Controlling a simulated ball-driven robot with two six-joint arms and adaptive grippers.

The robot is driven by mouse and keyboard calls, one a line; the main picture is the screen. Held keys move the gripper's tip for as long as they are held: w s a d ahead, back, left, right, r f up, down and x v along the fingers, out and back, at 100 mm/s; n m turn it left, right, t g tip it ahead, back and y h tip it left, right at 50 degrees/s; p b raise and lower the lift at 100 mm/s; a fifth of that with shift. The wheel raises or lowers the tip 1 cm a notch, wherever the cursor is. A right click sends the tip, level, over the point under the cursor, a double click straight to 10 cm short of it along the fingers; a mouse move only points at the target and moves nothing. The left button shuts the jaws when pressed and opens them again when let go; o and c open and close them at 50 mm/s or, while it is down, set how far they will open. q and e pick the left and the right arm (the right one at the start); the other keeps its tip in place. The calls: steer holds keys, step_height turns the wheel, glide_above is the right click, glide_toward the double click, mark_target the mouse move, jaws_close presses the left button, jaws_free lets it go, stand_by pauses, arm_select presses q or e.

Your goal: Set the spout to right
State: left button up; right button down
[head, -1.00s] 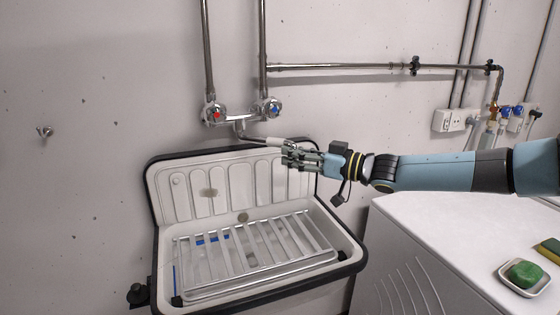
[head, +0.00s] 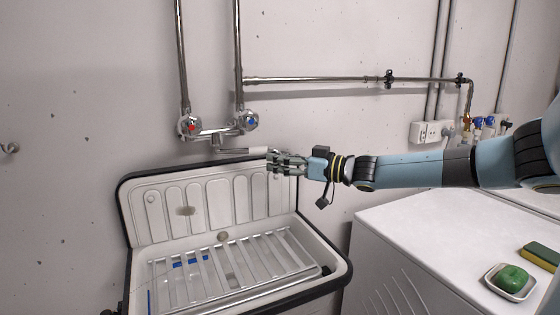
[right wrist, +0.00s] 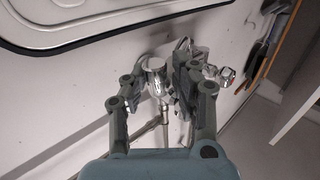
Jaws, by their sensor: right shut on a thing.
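The spout (head: 242,150) is a thin metal tube that leaves the chrome wall tap (head: 217,136) from below and points right, close to the wall, above the sink's back rim. Its outer end has a thicker pale piece that meets my right gripper (head: 278,158). The right gripper's fingers are closed around this end, coming from the right. In the right wrist view, my right gripper (right wrist: 162,88) has its fingers on both sides of chrome tap parts (right wrist: 156,66); the exact contact is hard to make out. My left gripper is not in view.
The white sink (head: 163,211) with a black rim and a slatted rack (head: 240,255) lies below. A white machine (head: 420,230) stands at right, holding a green soap in a dish (head: 510,283) and a sponge (head: 542,255). Pipes (head: 330,80) run along the wall.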

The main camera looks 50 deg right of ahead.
steer(key=c, duration=1.5)
jaws_free()
steer(key=shift+w+r, duration=0.15)
steer(key=shift+r, duration=0.25)
steer(key=shift+o, duration=1.1)
steer(key=shift+a, duration=0.1)
steer(key=shift+o, duration=0.3)
steer(key=shift+w+a+f, duration=0.1)
steer(key=shift+f, duration=0.15)
steer(key=v, duration=0.8)
steer(key=shift+a+r, duration=0.25)
steer(key=shift+r, duration=0.15)
